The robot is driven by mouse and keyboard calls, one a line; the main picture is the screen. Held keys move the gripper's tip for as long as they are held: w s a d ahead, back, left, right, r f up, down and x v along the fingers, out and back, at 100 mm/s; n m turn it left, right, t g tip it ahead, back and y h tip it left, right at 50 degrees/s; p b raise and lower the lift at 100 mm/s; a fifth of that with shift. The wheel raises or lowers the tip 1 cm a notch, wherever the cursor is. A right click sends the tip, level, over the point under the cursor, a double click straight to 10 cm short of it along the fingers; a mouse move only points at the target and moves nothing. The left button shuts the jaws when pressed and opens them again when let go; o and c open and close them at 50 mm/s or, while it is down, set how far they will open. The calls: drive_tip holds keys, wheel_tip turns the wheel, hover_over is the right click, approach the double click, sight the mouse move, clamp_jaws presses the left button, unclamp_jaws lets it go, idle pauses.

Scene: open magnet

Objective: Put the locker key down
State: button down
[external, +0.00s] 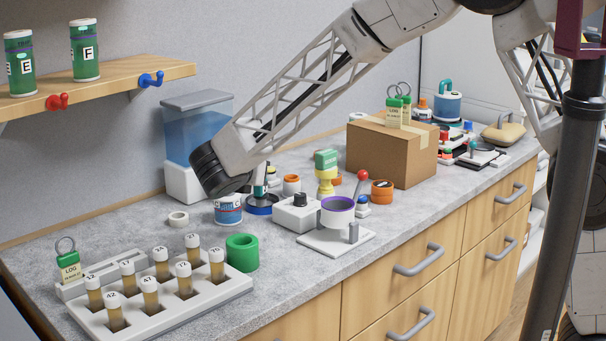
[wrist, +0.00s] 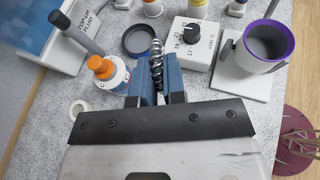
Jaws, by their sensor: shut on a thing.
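My gripper (wrist: 156,88) points down over the bench, its blue fingers closed on a shiny, twisted metal piece, which I take to be the locker key (wrist: 156,62). The key's full shape is hidden between the fingers. In the wrist view it shows beside a dark round dish (wrist: 139,40), between an orange-capped bottle (wrist: 103,72) and a white knob box (wrist: 193,38). In the external view my gripper (external: 261,182) is partly hidden behind my wrist and sits above the blue dish (external: 262,207). I cannot tell whether the key touches anything.
A purple-rimmed cup on a white stand (wrist: 264,46) is to the right. A fluid tank (external: 197,130) stands behind. A white ring (external: 178,218), a green ring (external: 242,251) and a vial rack (external: 160,312) are nearer. Some bare bench lies around the white ring.

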sight(259, 204)
drive_tip(key=shift+f, duration=0.1)
drive_tip(key=shift+f, duration=1.9)
drive_tip(key=shift+f, duration=1.95)
drive_tip(key=shift+f, duration=0.15)
drive_tip(key=c, duration=1.2)
unclamp_jaws()
